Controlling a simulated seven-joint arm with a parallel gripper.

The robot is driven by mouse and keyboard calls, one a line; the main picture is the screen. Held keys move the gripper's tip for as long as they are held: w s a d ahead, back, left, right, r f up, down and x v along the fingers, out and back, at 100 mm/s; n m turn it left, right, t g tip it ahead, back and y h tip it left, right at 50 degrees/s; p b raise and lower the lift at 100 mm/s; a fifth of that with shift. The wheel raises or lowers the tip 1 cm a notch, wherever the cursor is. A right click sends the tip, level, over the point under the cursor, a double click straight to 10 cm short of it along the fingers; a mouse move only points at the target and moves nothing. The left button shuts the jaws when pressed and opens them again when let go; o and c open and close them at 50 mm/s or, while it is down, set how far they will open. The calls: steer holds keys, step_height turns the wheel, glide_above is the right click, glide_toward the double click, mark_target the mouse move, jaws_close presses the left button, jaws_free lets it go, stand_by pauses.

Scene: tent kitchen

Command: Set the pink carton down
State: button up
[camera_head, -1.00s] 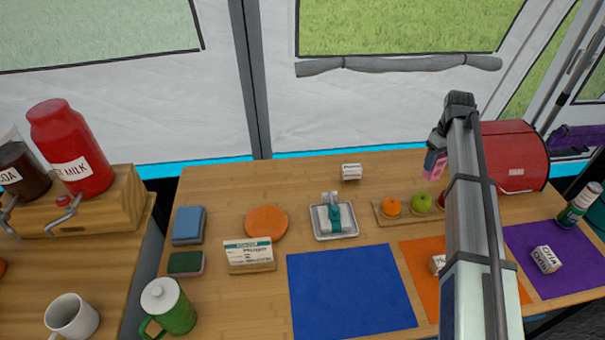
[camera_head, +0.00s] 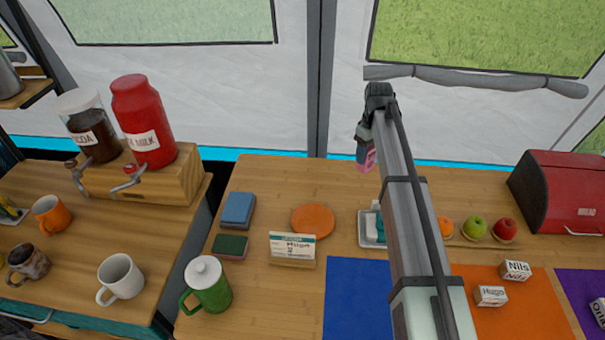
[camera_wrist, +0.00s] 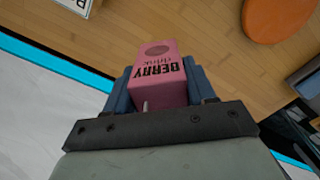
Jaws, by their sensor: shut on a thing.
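The pink carton (camera_wrist: 158,72), marked "BERRY drink", is clamped between the two fingers of my gripper (camera_wrist: 160,95) in the wrist view. In the head view the carton (camera_head: 367,161) shows as a small pink shape below my gripper (camera_head: 364,150), which is above the back part of the wooden table (camera_head: 280,175). The carton appears to be held above the table, but the gap under it is hard to tell. My forearm hides part of the table's middle.
An orange disc (camera_head: 313,220), a tray (camera_head: 368,230) and a name card (camera_head: 292,246) lie on the table. Fruits (camera_head: 474,228) and a red bread box (camera_head: 562,193) are to the right. A blue mat (camera_head: 350,295) lies in front. The back left of the table looks clear.

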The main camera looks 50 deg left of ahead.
steer(key=s+a+n, duration=0.3)
steer(key=s+a, duration=0.3)
steer(key=a, duration=0.3)
steer(key=s+a+n, duration=0.2)
steer(key=s+a, duration=0.3)
steer(key=a, duration=0.5)
steer(key=shift+w+a+f+n, duration=0.1)
steer(key=shift+f+n, duration=0.65)
steer(key=shift+f, duration=0.85)
steer(key=shift+a+f+n, duration=0.1)
steer(key=shift+f+n, duration=0.7)
steer(key=shift+f, duration=0.75)
steer(key=shift+w+f+n, duration=0.1)
steer(key=shift+f+n, duration=0.65)
steer(key=shift+f, duration=0.85)
steer(key=shift+f, duration=0.1)
steer(key=o, duration=1)
